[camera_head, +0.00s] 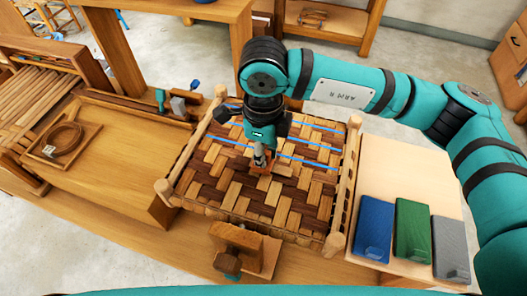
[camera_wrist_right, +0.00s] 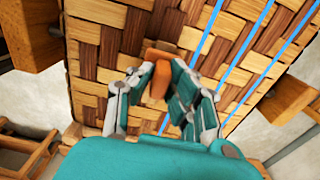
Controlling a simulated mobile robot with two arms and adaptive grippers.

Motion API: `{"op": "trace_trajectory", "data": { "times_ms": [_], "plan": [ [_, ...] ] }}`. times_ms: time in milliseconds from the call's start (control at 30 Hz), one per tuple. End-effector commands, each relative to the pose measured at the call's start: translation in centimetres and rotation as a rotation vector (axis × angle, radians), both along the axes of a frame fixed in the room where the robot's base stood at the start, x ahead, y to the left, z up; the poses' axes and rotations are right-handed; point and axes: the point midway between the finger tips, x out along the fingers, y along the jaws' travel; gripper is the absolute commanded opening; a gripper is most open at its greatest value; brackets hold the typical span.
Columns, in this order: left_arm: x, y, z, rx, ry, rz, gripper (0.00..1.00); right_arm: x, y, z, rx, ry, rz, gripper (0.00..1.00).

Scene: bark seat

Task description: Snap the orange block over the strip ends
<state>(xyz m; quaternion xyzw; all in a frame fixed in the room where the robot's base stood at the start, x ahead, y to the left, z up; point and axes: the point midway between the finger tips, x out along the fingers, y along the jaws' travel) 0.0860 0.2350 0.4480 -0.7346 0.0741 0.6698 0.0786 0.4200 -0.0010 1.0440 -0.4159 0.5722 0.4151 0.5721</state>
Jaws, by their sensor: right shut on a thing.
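My right gripper (camera_head: 261,152) is shut on a small orange block (camera_head: 262,170) over the middle of the woven seat (camera_head: 225,190). In the right wrist view the orange block (camera_wrist_right: 160,61) sits between the fingertips of the gripper (camera_wrist_right: 158,80), against the brown and tan weave. Whether it touches the weave cannot be told. Blue strips (camera_head: 308,163) run across the far half of the seat. In the wrist view the strips (camera_wrist_right: 250,42) pass right of the block. The strip ends near the block are partly hidden by the gripper. My left gripper is not in view.
A pale board right of the seat carries a blue block (camera_head: 374,228), a green block (camera_head: 412,228) and a grey block (camera_head: 451,247). A coil (camera_head: 63,140) lies in a tray at left. A wooden clamp-like piece (camera_head: 236,240) stands at the seat's near edge. Wooden posts rise at the seat corners.

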Motion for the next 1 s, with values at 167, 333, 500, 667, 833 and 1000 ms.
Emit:
{"op": "trace_trajectory", "data": {
  "times_ms": [167, 333, 500, 667, 833, 1000],
  "plan": [
    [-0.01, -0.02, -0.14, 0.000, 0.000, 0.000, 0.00, -0.02, 0.02, 0.01, 0.000, 0.000, 0.000, 0.00],
    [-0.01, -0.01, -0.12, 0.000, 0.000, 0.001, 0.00, -0.01, 0.01, 0.02, 0.000, 0.000, 0.001, 0.00],
    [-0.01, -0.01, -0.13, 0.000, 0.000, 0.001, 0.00, -0.01, 0.01, 0.01, 0.001, 0.000, 0.001, 0.00],
    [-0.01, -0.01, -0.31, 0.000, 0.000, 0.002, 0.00, 0.01, 0.02, -0.07, 0.001, 0.000, 0.000, 0.00],
    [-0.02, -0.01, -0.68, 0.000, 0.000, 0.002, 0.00, 0.02, 0.02, -0.16, 0.001, -0.001, 0.000, 0.00],
    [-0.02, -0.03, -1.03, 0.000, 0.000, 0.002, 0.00, 0.03, 0.02, -0.21, 0.001, -0.001, 0.000, 0.00]
  ]
}}
